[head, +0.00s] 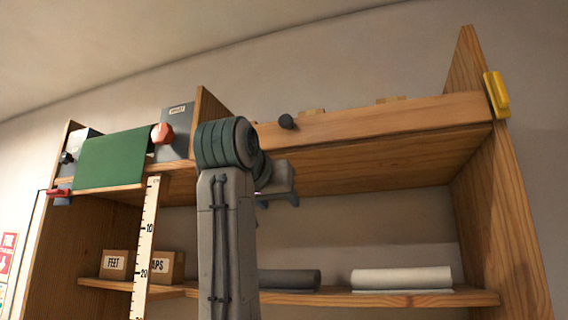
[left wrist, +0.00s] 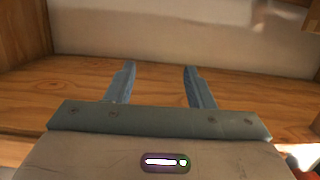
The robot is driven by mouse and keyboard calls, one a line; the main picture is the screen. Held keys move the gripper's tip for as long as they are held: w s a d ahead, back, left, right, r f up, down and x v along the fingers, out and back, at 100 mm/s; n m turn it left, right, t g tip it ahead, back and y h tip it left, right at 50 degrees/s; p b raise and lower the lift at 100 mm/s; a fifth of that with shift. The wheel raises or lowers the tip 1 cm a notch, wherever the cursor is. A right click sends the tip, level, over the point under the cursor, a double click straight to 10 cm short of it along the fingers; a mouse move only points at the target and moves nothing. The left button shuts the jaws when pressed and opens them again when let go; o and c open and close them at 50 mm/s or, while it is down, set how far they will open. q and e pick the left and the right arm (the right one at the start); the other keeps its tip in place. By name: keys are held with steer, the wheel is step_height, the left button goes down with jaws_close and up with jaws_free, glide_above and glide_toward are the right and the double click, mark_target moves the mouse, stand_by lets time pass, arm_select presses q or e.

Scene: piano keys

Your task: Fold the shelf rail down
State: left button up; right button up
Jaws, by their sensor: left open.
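The shelf rail (head: 390,119) looks like the wooden board standing along the front of the top shelf, right of the upright divider. A dark round knob (head: 287,121) sits near its left end. My left arm rises in front of the divider and hides part of that end. My left gripper (head: 278,198) is below the rail and the knob, apart from both and partly hidden by my wrist. In the left wrist view its two fingers (left wrist: 159,86) are spread and empty, facing a wooden board. My right gripper is not in view.
A yellow block (head: 497,94) is fixed on the right post. At left are a green cloth (head: 112,158), a red-orange knob (head: 162,133) and a hanging ruler (head: 147,240). Small boxes (head: 115,264) and a pale roll (head: 402,278) lie on the lower shelf. Space below the rail is open.

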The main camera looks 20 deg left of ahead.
arm_select(q)
steer(key=t, duration=0.2)
glide_toward(284, 120)
steer(key=s, duration=0.2)
steer(key=w+p, duration=0.3)
steer(key=w, duration=0.2)
steer(key=w+p, duration=0.3)
steer(key=w, duration=0.1)
steer(key=shift+w+d+r, duration=0.1)
steer(key=shift+w+r, duration=0.1)
steer(key=shift+w, duration=0.2)
steer(key=shift+w+f, duration=0.15)
steer(key=shift+w, duration=0.5)
